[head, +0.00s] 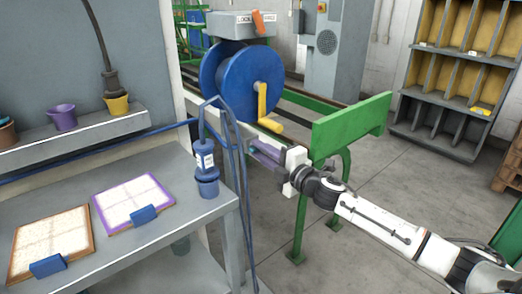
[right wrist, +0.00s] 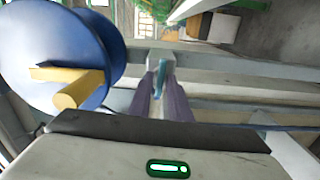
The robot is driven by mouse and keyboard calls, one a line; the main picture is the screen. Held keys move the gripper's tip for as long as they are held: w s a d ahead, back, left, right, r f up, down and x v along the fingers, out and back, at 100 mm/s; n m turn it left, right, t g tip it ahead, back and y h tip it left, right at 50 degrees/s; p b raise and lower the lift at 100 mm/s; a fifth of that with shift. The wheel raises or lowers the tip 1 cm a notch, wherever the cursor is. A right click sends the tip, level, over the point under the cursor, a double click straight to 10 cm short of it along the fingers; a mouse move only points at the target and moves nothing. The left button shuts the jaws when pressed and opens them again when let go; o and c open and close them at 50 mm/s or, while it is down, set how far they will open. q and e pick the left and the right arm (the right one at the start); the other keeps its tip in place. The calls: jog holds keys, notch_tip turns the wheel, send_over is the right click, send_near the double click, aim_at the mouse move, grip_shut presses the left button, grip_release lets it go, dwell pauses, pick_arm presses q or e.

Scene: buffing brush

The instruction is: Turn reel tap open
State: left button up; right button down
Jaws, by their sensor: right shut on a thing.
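The large blue hose reel (head: 226,76) with a yellow crank handle (head: 263,102) stands at the top middle of the head view. It fills the left of the right wrist view (right wrist: 50,45). My right gripper (head: 261,152) reaches in from the right, just below the crank. In the right wrist view its two purple-grey fingers (right wrist: 160,88) are shut on a small teal lever (right wrist: 161,78), which looks like the reel tap. The tap's body is mostly hidden. My left gripper is not in view.
A green bar on legs (head: 350,125) stands close beside my right gripper. A blue hose (head: 235,150) hangs between bench and reel. The floor at right is clear.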

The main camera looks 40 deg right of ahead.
jog(key=shift+n, duration=0.5)
jog(key=c, duration=1.9)
grip_release()
jog(key=shift+o, duration=0.2)
jog(key=s, duration=1)
jog(key=shift+s+d, duration=0.15)
jog(key=shift+d, duration=0.2)
